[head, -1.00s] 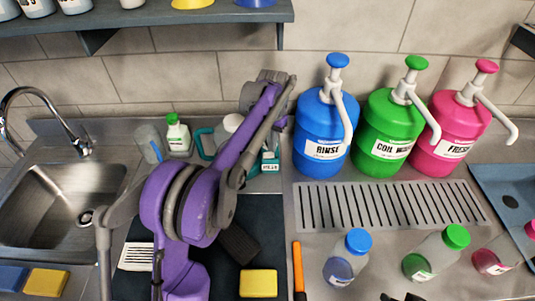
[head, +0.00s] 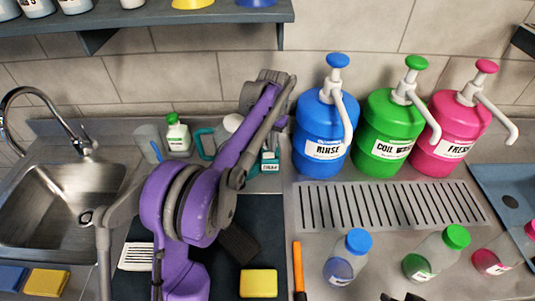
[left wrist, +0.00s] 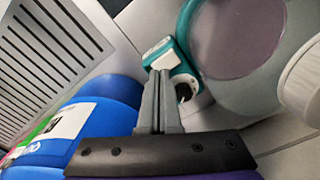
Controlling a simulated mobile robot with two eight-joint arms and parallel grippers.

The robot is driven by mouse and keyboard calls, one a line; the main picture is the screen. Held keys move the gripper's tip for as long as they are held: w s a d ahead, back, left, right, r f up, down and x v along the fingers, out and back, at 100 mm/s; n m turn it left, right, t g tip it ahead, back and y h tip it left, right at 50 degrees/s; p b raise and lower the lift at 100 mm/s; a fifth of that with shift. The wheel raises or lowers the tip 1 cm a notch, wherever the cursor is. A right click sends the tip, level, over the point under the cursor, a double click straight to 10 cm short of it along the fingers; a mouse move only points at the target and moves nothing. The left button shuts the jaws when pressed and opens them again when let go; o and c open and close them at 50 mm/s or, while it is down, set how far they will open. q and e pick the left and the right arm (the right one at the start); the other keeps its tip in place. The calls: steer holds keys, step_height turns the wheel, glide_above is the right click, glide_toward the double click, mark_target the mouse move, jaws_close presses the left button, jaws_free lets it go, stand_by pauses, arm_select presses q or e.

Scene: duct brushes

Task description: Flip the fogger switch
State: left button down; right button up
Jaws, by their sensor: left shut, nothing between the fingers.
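The fogger is teal and white and stands behind my left arm in the head view. Its small teal box (head: 270,163) with a white label shows just right of the arm. In the left wrist view the same teal box (left wrist: 172,58) has a dark round part at its lower right, beside a large teal-rimmed round body (left wrist: 236,40). My left gripper (left wrist: 159,75) is shut and empty, its fingertips right at the box; I cannot tell whether they touch it. The switch's position is not clear. Dark tips at the head view's bottom edge may be my right gripper (head: 402,297).
Blue (head: 322,135), green (head: 382,135) and pink (head: 447,135) pump jugs stand right of the fogger, behind a slotted drain (head: 390,207). A sink (head: 55,210) lies far left. A shelf (head: 200,22) hangs above.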

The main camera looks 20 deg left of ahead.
mark_target(272, 154)
arm_select(q)
steer(key=shift+f+b, duration=0.45)
steer(key=shift+f, duration=0.5)
arm_select(e)
steer(key=shift+s+f, duration=0.25)
steer(key=shift+f, duration=0.3)
arm_select(q)
steer(key=shift+r, duration=0.15)
arm_select(e)
steer(key=shift+r, duration=0.1)
arm_select(q)
steer(key=shift+r+p, duration=1.6)
steer(key=shift+r, duration=1.85)
steer(key=shift+f, duration=0.1)
arm_select(e)
steer(key=r, duration=0.1)
steer(key=w+r, duration=0.1)
steer(key=r, duration=0.1)
steer(key=w+r, duration=0.1)
steer(key=shift+r, duration=0.15)
